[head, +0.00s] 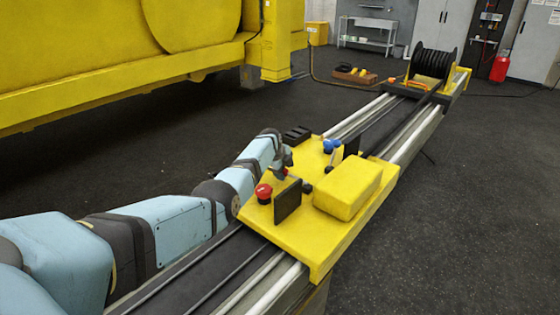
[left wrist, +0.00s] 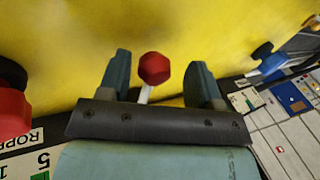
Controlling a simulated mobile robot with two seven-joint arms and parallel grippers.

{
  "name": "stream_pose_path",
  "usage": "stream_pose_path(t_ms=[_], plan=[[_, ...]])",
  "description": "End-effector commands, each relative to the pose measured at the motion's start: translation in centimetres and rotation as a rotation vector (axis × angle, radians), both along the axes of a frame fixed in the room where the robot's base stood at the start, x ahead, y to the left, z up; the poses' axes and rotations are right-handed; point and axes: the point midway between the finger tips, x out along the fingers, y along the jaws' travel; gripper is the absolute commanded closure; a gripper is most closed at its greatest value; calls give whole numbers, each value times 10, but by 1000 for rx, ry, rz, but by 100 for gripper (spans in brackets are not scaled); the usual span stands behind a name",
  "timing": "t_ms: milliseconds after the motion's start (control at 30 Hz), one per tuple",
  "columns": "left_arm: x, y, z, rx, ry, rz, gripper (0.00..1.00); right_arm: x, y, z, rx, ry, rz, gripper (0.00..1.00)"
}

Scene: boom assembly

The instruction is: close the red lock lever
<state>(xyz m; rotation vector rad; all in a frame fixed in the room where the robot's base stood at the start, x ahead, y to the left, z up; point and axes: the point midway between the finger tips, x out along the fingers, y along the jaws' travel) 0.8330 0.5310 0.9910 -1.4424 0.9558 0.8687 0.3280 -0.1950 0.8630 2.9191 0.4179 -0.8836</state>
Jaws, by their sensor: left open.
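The red lock lever shows in the left wrist view as a red faceted knob (left wrist: 154,68) on a pale stalk. My left gripper (left wrist: 160,78) is open, with one finger on each side of the knob and visible gaps between. In the head view my left gripper (head: 284,168) is low over the yellow carriage plate (head: 318,250), and it mostly hides the lever there. My right gripper is in neither view.
A larger red knob (head: 263,192) stands left of my gripper, beside an upright black panel (head: 288,202). A yellow box (head: 348,187) sits to the right. The rails (head: 410,135) run back to a black reel (head: 433,64).

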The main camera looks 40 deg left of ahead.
Motion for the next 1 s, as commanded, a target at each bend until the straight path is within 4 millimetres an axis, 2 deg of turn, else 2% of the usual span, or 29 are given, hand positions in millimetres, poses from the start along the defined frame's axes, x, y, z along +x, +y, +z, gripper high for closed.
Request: stream_pose_path(t_ms=[200,700,1000], plan=[[-11,2,27,2,-1,-1,42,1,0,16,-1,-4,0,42],[-48,11,110,2,-1,0,42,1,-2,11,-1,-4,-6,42],[-54,10,123,-1,1,0,42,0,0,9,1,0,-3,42]])
